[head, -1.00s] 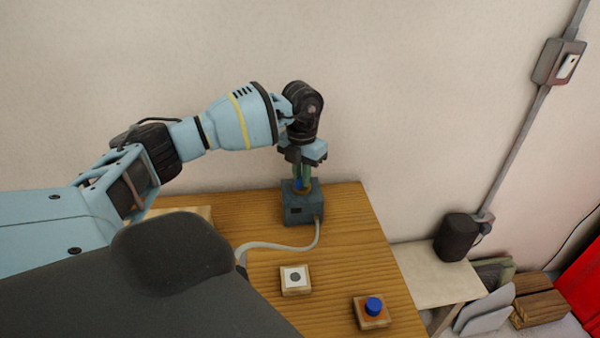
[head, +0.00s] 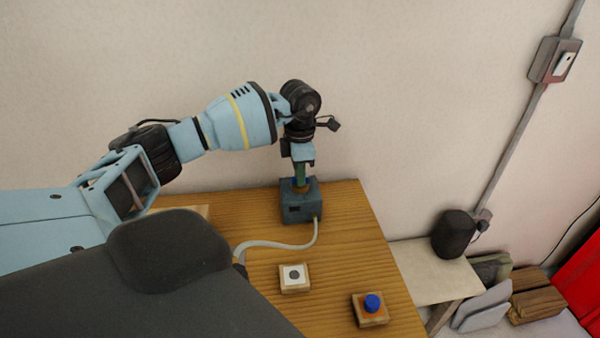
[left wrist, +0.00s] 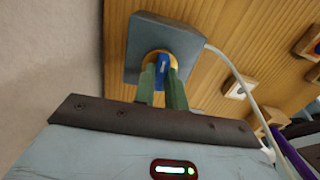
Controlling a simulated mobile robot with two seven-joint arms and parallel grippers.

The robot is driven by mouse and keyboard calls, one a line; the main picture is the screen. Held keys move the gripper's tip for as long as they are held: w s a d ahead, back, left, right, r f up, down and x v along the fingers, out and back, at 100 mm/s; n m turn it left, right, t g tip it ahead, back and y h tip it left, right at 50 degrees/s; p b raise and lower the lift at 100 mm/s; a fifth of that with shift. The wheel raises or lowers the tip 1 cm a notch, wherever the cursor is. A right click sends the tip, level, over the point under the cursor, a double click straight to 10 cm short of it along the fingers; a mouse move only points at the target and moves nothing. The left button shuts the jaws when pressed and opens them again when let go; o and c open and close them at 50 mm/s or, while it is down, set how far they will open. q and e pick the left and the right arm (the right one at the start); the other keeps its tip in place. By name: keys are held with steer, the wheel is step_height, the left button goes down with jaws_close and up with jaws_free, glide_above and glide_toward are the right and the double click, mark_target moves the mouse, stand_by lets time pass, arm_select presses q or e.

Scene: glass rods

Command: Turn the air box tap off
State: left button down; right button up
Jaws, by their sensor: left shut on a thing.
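The air box (head: 302,207) is a small blue-grey box near the back edge of the wooden table, with a pale hose from its front right. It also shows in the left wrist view (left wrist: 192,40). Its blue tap (left wrist: 163,62) stands on a round brass-coloured base on top. My left gripper (head: 300,183) points straight down over the box. In the left wrist view its green fingers (left wrist: 162,80) are shut on the tap, one on each side. The fingers hide part of the tap.
On the table (head: 350,235), a white plate with a grey dot (head: 294,277) and a blue button on a wooden block (head: 371,306) lie in front of the box. The pale hose (head: 280,244) curves left across the table. The wall (head: 400,100) is close behind.

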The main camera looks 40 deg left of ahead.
arm_select(q)
steer(key=shift+m, duration=0.4)
steer(key=c, duration=1.4)
jaws_free()
steer(key=shift+c, duration=0.2)
steer(key=shift+r, duration=3.95)
steer(key=shift+f, duration=0.1)
